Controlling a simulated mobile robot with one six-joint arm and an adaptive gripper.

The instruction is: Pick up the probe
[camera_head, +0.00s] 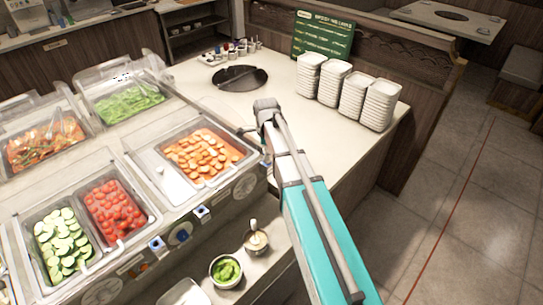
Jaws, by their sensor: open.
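I cannot pick out the probe with certainty. A small pale upright piece (253,225) stands in a small cup (256,241) on the lower front ledge, but I cannot tell what it is. My teal and grey arm reaches up from the lower right. My gripper (252,145) is at its far end, over the counter edge beside the tray of orange slices. Its dark fingers are small and partly hidden by the arm. It appears open, with nothing seen between the fingers. The arm also hides part of the counter and ledge behind it.
Trays of orange slices (203,155), red tomatoes (115,210), cucumber slices (61,245) and greens (129,102) fill the left. A bowl of green sauce (226,271) is on the ledge. Plate stacks (353,95) and a dark round well (240,78) occupy the counter. Floor is clear at right.

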